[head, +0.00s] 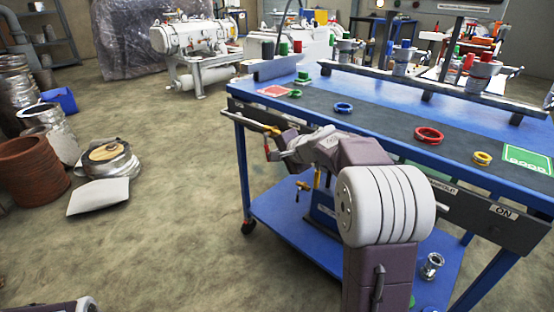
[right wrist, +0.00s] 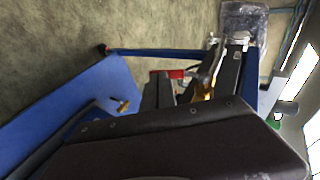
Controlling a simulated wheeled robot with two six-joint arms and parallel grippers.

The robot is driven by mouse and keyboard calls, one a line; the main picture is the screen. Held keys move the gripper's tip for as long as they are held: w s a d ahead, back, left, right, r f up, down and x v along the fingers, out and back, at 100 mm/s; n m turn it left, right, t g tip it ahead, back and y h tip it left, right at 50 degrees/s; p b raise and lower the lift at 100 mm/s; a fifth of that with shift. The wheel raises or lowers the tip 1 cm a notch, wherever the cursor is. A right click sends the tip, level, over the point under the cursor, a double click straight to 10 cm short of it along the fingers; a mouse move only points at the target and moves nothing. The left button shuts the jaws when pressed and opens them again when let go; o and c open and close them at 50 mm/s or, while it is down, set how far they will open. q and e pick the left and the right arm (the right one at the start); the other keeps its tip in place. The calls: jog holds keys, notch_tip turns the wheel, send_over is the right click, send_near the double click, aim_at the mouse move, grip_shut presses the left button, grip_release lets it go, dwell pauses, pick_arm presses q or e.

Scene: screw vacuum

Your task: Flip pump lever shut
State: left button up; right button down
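My right gripper (head: 275,140) is at the left end of the blue workbench (head: 285,188), just below its top edge. It is beside a metal rod (head: 248,121) and a small red-handled part (head: 267,151). In the right wrist view, a red piece (right wrist: 166,74) and a gold-coloured piece (right wrist: 205,90) are close to the grey finger shapes. I cannot tell which piece is the pump lever, or whether the gripper touches it. The finger gap is not clear. My left gripper is out of view.
The bench top carries a blue ring (head: 343,108), a red ring (head: 428,136) and a yellow ring (head: 482,158). An ON label (head: 503,211) is on the front panel. A yellow-handled tool (head: 303,187) shows above the lower shelf. Open floor lies left of the bench.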

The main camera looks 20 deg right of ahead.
jog(key=shift+w+a+f+b, duration=0.25)
jog(key=shift+w+f+b, duration=0.1)
jog(key=shift+w+f, duration=0.3)
dwell(0.4)
jog(key=p+v, duration=0.2)
jog(key=v, duration=0.7)
jog(key=shift+p, duration=0.35)
